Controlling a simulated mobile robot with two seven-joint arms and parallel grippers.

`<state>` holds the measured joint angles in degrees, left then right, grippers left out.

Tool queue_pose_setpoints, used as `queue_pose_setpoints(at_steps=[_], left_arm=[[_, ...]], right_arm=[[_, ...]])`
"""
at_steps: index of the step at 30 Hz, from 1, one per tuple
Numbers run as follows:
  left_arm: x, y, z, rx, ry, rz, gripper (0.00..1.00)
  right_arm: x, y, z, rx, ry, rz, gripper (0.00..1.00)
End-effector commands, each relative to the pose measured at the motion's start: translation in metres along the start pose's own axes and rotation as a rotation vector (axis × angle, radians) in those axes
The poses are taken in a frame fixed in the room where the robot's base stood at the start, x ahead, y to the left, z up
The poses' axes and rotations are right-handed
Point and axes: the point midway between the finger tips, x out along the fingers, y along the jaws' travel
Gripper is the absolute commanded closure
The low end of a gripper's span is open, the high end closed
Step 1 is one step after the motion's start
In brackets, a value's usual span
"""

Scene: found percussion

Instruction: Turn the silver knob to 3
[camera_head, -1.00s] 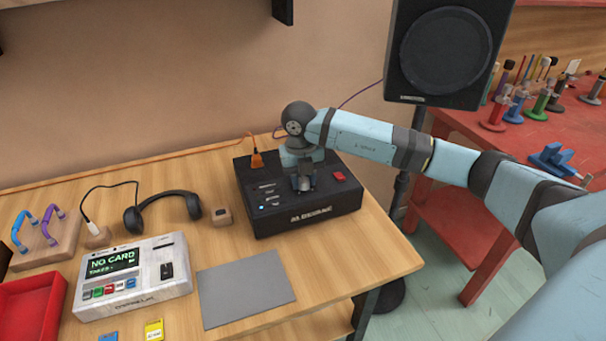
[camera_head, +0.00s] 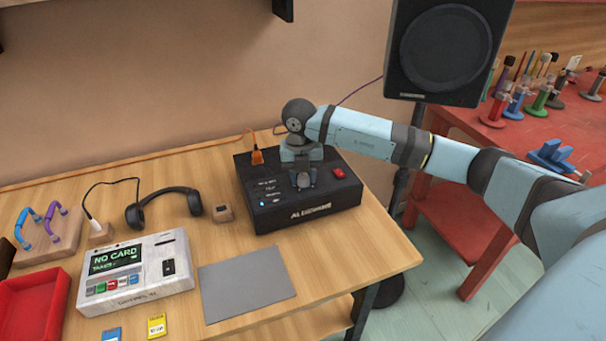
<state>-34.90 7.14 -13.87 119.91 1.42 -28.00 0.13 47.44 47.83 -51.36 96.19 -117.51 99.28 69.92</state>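A black box (camera_head: 300,213) with a blue light, small white markings and a red switch (camera_head: 339,173) stands on the wooden table. My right gripper (camera_head: 304,183) points down over the middle of the box's top, with its fingertips low at the panel. The silver knob cannot be made out; the gripper covers that part of the panel. I cannot tell whether the fingers are shut on anything. My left gripper is not in view.
An orange plug (camera_head: 257,157) stands at the box's back left. Black headphones (camera_head: 164,205), a white card recorder (camera_head: 136,274) and a grey mat (camera_head: 246,284) lie to the left and front. A black speaker (camera_head: 447,48) stands behind right, beside a red bench (camera_head: 470,131).

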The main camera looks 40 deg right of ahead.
Motion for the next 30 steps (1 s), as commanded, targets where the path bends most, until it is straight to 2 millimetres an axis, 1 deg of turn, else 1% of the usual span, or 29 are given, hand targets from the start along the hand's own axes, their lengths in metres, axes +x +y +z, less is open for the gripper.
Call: queue_pose_setpoints(at_steps=[1, 2, 3, 10, 14, 17, 24, 27, 30], left_arm=[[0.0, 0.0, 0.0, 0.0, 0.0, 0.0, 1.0], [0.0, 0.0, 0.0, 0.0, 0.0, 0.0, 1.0], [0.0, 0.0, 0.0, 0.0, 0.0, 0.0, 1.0], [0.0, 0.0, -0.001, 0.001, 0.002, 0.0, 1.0], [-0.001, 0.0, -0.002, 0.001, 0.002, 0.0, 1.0], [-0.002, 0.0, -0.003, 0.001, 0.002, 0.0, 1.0], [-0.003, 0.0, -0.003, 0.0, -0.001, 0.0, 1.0], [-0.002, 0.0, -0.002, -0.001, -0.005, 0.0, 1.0], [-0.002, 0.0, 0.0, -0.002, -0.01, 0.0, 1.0]], right_arm=[[0.0, 0.0, 0.0, 0.0, -0.001, 0.0, 0.51], [0.0, 0.0, 0.0, 0.0, -0.001, 0.0, 0.45], [0.0, 0.0, 0.0, 0.0, 0.0, 0.0, 0.42], [0.0, 0.0, 0.0, 0.0, 0.0, 0.0, 0.42], [-0.008, 0.0, 0.0, 0.0, -0.002, 0.001, 0.42], [-0.024, 0.0, 0.001, 0.0, -0.003, 0.003, 0.42], [-0.079, 0.0, 0.001, -0.001, -0.004, 0.003, 0.42], [-0.101, 0.0, 0.001, 0.0, -0.003, 0.003, 0.42], [-0.118, 0.0, 0.001, 0.0, -0.003, 0.002, 0.42]])
